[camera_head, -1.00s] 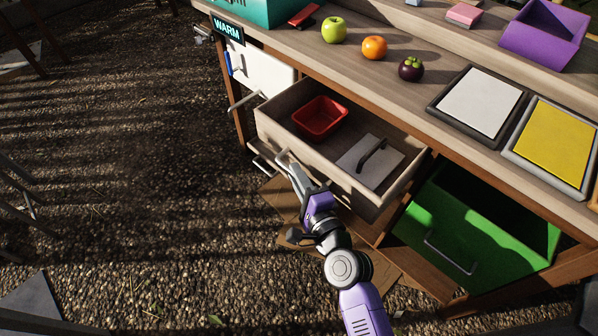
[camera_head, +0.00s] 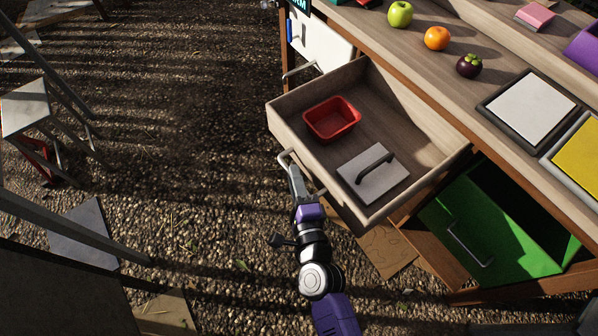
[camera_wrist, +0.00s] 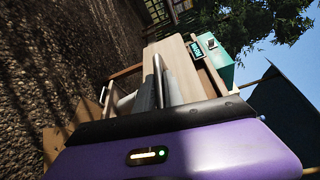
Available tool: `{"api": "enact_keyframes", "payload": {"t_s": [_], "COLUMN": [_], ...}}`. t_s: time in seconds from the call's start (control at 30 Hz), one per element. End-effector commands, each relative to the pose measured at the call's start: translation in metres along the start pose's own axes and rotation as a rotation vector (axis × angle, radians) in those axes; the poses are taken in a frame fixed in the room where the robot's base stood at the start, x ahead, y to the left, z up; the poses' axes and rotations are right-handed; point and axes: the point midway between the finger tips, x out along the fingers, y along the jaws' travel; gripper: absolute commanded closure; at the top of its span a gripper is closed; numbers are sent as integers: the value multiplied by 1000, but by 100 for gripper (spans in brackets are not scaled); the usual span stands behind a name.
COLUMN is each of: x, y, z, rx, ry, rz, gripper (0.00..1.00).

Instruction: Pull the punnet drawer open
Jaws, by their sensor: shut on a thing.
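The punnet drawer (camera_head: 285,127) is a wooden drawer that stands well out from the counter in the head view. A red punnet (camera_head: 332,119) and a white board with a dark handle (camera_head: 373,175) lie inside it. My gripper (camera_head: 291,165) is at the drawer's front, shut on its metal bar handle (camera_head: 283,156). In the wrist view my gripper's fingers (camera_wrist: 158,92) reach toward the drawer front. The fingers partly hide the handle there.
The counter (camera_head: 430,65) holds a green apple (camera_head: 400,14), an orange (camera_head: 437,38), a mangosteen (camera_head: 469,66) and framed white and yellow panels. A small table (camera_head: 25,105) stands at left.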

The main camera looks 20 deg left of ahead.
Motion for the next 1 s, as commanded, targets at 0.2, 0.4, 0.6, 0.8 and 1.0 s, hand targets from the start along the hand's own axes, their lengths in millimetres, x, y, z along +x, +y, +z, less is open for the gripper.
{"api": "enact_keyframes", "payload": {"t_s": [0.2,0.4,0.6,0.8,1.0], "x": [-1,-1,0,-10,-40], "y": [2,2,1,3,4], "z": [-1,-1,0,0,0], "rx": [1,1,0,2,2], "ry": [3,2,1,1,0], "rz": [3,2,1,2,3], "gripper": [100,66,66,66,66]}}
